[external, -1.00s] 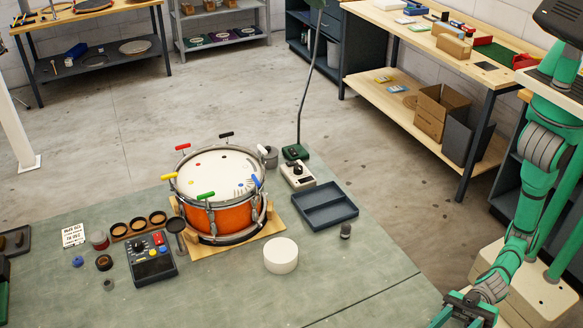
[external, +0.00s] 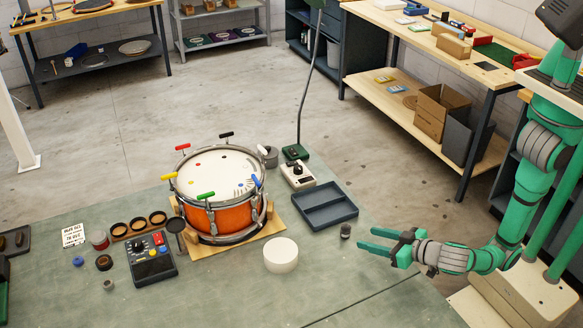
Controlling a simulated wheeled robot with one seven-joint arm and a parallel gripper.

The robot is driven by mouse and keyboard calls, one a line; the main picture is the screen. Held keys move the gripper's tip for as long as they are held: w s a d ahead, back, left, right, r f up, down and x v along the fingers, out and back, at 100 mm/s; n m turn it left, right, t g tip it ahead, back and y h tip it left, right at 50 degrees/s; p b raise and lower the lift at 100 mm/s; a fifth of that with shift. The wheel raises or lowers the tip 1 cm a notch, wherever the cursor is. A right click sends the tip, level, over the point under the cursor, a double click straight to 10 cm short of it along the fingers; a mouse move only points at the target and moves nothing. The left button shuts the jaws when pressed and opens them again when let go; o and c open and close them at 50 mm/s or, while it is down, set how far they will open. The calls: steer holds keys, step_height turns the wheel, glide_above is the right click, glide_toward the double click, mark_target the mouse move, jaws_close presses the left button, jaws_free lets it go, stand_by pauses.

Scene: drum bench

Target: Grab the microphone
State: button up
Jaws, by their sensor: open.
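My gripper (external: 364,239) is open and empty over the right part of the green bench mat, its fingers pointing left. A small dark grey cylinder (external: 345,231) stands on the mat just left of the fingertips, apart from them in the picture. It may be the microphone, but it is too small to tell for sure. A grey rounded piece (external: 268,155) behind the drum, partly hidden by its rim, could also be a microphone.
An orange drum (external: 212,215) with coloured tuning keys stands on a wooden base. A white round block (external: 281,254), a dark divided tray (external: 324,205) and a white box with a knob (external: 298,175) are nearby. The front right of the mat (external: 400,300) is clear.

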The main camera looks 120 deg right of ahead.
mark_target(346, 229)
steer(key=shift+s+d+f, duration=0.15)
steer(key=shift+s+d, duration=0.05)
steer(key=shift+d, duration=0.2)
steer(key=x, duration=0.5)
steer(key=shift+r+x, duration=0.15)
steer(key=shift+x, duration=1.15)
steer(key=shift+r+x, duration=0.15)
steer(key=shift+x, duration=1.15)
steer(key=shift+d, duration=0.1)
steer(key=c, duration=1.1)
